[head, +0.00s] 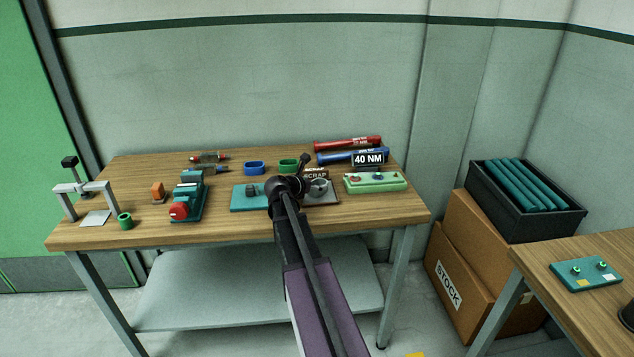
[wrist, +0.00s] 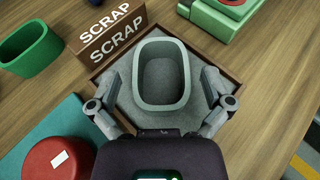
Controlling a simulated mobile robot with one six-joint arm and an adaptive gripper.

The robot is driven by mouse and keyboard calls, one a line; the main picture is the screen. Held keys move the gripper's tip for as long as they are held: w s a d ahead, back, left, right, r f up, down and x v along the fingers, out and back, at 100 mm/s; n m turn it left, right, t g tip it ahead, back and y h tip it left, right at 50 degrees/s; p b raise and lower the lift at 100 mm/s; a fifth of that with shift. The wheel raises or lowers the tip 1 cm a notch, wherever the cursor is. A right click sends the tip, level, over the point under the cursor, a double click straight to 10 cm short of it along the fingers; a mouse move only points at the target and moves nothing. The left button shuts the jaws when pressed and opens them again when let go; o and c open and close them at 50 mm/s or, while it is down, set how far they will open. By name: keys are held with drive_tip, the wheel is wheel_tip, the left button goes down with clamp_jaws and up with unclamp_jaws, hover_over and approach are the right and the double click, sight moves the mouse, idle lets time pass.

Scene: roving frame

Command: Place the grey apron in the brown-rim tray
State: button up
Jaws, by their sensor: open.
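The grey apron (wrist: 176,103), a hollow oval ring, stands inside the brown-rim tray (wrist: 228,82), on its grey floor, in the wrist view. In the head view the apron (head: 319,185) and the tray (head: 326,202) are partly hidden by my arm. My gripper (wrist: 162,88) is open, with one finger on each side of the apron. Gaps show between the fingers and the apron. My gripper also shows in the head view (head: 300,183), its fingers hard to make out.
A brown SCRAP sign (wrist: 112,35) stands at the tray's edge. A green ring (wrist: 30,48), a teal plate with a red round piece (wrist: 58,158) and a green box (head: 376,182) lie close around. Red and blue tubes (head: 347,143) lie behind. Bare wood (head: 140,175) shows at left.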

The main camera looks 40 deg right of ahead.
drive_tip(key=p+v, duration=0.3)
drive_tip(key=v, duration=0.7)
idle(0.5)
drive_tip(key=shift+s+a+f, duration=0.15)
drive_tip(key=shift+a+f, duration=0.1)
drive_tip(key=shift+a, duration=0.05)
drive_tip(key=s+a+f+m+g+y, duration=0.1)
drive_tip(key=s+a+f+m+y, duration=0.2)
drive_tip(key=a+m, duration=0.4)
drive_tip(key=s+a+f+m+g+y, duration=0.1)
drive_tip(key=s+a+f+m+y, duration=0.3)
drive_tip(key=a, duration=1.1)
drive_tip(key=s+a+f+m+g+y, duration=0.1)
drive_tip(key=s+a+f+m+y, duration=0.3)
drive_tip(key=a+m, duration=0.5)
drive_tip(key=s+a+y, duration=0.2)
drive_tip(key=s, duration=0.1)
drive_tip(key=shift+s+m, duration=0.25)
drive_tip(key=shift+m, duration=0.05)
